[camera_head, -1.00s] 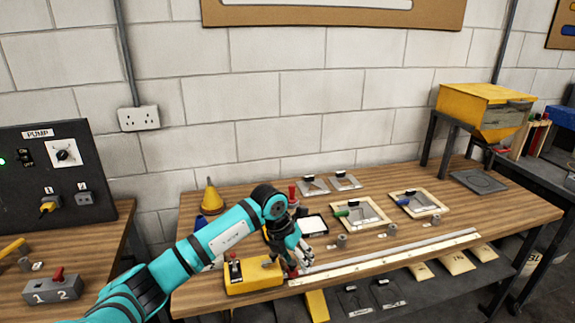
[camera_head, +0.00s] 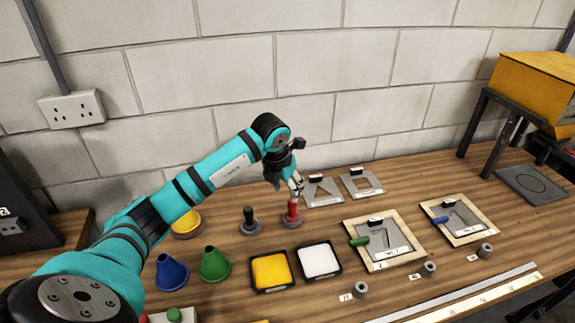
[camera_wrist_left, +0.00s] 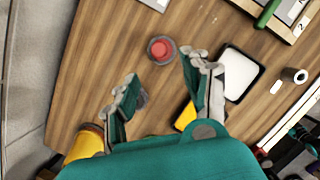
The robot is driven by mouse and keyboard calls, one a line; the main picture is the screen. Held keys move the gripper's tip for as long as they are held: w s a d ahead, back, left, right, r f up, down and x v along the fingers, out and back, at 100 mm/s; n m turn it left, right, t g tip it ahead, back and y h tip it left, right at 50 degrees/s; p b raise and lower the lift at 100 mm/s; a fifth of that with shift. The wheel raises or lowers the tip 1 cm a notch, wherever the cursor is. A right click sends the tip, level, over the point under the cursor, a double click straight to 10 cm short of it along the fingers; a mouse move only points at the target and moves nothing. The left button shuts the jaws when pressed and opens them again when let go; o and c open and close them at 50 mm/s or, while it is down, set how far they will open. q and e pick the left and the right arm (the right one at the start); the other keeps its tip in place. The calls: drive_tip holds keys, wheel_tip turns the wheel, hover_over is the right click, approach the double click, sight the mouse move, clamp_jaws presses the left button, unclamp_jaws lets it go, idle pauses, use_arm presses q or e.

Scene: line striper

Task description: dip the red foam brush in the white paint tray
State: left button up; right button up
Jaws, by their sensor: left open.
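The red foam brush (camera_head: 292,209) stands upright in a round grey base on the bench, behind the paint trays. My left gripper (camera_head: 293,186) is at the top of the brush and hides part of it. In the left wrist view the gripper (camera_wrist_left: 162,68) is open, and the brush (camera_wrist_left: 162,48) shows round and red just beyond the gap between the fingertips, apart from both. The white paint tray (camera_head: 320,261) is black-rimmed, in front and slightly right of the brush; it also shows in the wrist view (camera_wrist_left: 240,74), right of the fingers. My right gripper is out of view.
A black-handled brush (camera_head: 250,217) stands left of the red one. A yellow paint tray (camera_head: 271,271) adjoins the white tray. Green (camera_head: 214,264) and blue (camera_head: 171,271) cones stand further left. Stencil frames (camera_head: 384,243) lie to the right, and flat stencils (camera_head: 323,191) behind.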

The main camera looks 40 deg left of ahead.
sight(291, 206)
use_arm(q)
drive_tip(key=shift+b+x, duration=1)
drive_tip(key=shift+b, duration=0.1)
drive_tip(key=b+x, duration=0.3)
drive_tip(key=x, duration=0.2)
drive_tip(key=shift+w+f+b, duration=0.1)
drive_tip(key=shift+f+b, duration=0.1)
drive_tip(key=shift+b, duration=0.15)
drive_tip(key=shift+w+f+b, duration=0.15)
drive_tip(key=shift+f+b, duration=0.15)
drive_tip(key=shift+w+f+b, duration=0.15)
drive_tip(key=shift+f+b, duration=0.2)
drive_tip(key=shift+f, duration=0.2)
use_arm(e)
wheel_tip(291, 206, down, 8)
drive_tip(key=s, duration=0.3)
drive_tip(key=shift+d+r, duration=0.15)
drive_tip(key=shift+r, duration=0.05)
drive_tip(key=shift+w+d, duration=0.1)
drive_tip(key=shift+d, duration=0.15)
